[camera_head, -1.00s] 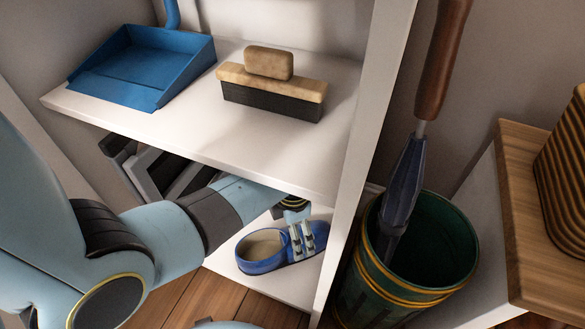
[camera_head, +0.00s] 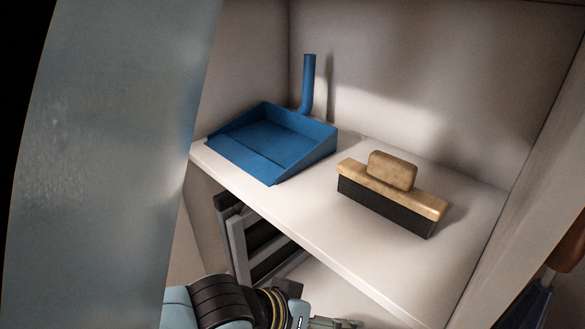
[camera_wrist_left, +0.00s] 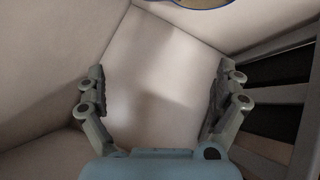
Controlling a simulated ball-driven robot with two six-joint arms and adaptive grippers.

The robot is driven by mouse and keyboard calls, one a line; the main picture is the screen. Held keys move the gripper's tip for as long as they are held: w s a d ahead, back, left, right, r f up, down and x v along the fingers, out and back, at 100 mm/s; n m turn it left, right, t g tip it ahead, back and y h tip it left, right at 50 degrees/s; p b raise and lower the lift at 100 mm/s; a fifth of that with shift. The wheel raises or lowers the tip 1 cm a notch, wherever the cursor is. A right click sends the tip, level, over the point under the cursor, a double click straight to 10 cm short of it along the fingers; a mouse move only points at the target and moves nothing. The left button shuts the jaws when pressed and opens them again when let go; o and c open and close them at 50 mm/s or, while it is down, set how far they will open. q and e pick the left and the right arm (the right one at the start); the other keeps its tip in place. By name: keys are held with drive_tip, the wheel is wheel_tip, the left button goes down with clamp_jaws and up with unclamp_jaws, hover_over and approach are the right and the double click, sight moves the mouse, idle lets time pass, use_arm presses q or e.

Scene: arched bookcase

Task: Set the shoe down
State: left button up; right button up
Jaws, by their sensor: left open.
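The shoe shows only in part in the left wrist view, where its blue rim and tan inside (camera_wrist_left: 203,3) are cut by the top edge. It is out of frame in the head view. My left gripper (camera_wrist_left: 162,78) is open, with bare pale surface between its spread fingers, apart from the shoe. In the head view the left gripper (camera_head: 325,321) is partly cut off at the bottom edge, by the lower compartment. My right gripper is in neither view.
A blue dustpan (camera_head: 272,145) and a wooden brush (camera_head: 392,193) stand on the upper shelf (camera_head: 300,208). A grey folded frame (camera_head: 258,245) leans in the lower compartment at left, close to the gripper. An umbrella (camera_head: 535,297) shows at lower right.

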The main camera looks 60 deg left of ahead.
use_arm(q)
drive_tip(key=s+r+m+t, duration=0.1)
drive_tip(key=s+r+m, duration=0.4)
drive_tip(key=m, duration=0.2)
drive_tip(key=shift+s+d+m+t+h, duration=0.2)
drive_tip(key=shift+s+m+t+h, duration=0.1)
drive_tip(key=shift+s, duration=0.05)
